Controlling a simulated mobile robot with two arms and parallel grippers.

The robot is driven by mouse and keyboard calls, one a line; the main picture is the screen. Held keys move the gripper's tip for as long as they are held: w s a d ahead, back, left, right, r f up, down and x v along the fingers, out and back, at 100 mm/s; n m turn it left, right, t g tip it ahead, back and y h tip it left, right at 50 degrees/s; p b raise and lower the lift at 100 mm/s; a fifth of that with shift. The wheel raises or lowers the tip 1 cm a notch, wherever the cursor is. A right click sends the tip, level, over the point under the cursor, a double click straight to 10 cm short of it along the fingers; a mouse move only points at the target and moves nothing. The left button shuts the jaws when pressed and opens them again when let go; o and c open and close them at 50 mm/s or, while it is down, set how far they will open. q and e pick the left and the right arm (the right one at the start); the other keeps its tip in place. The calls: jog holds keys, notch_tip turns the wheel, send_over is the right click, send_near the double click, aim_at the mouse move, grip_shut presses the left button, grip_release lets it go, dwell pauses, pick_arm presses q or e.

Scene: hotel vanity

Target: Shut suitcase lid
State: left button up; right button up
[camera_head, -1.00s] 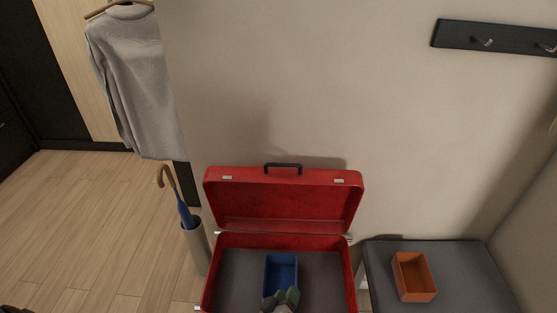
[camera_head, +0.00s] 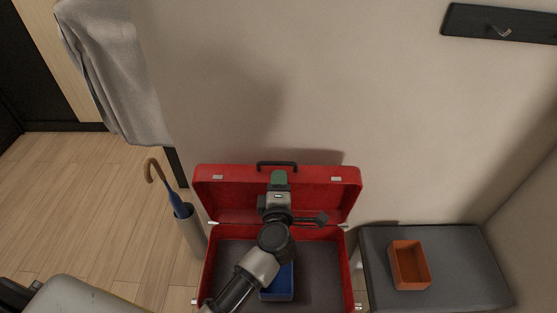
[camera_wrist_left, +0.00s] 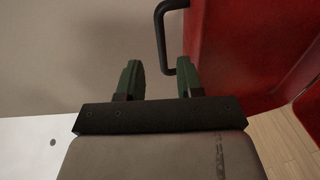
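The red suitcase stands open, with its lid (camera_head: 230,198) raised near the wall and a black handle (camera_head: 277,164) on the lid's top edge. Its base has a grey floor (camera_head: 232,262). My left gripper (camera_head: 279,177) is in front of the lid's upper middle, just below the handle in the head view. In the left wrist view the green fingers (camera_wrist_left: 159,82) are apart with nothing held between them. The handle (camera_wrist_left: 162,35) and red lid (camera_wrist_left: 230,50) show beyond and right of the fingers; contact cannot be told. My right gripper is not in view.
A blue box (camera_head: 277,294) lies in the suitcase base, partly hidden by my left arm. An orange box (camera_head: 409,265) sits on a grey bench (camera_head: 460,265) to the right. An umbrella (camera_head: 172,200) stands in a holder (camera_head: 191,232) at the left.

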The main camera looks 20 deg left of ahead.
aim_at(279, 164)
pick_arm(q)
jog(key=x, duration=0.4)
jog(key=shift+f, duration=0.1)
jog(key=shift+x, duration=1.2)
jog(key=shift+w+a, duration=0.2)
jog(key=shift+w, duration=0.25)
jog(key=shift+f, duration=0.1)
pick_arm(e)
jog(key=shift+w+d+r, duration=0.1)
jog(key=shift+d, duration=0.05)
pick_arm(q)
grip_shut()
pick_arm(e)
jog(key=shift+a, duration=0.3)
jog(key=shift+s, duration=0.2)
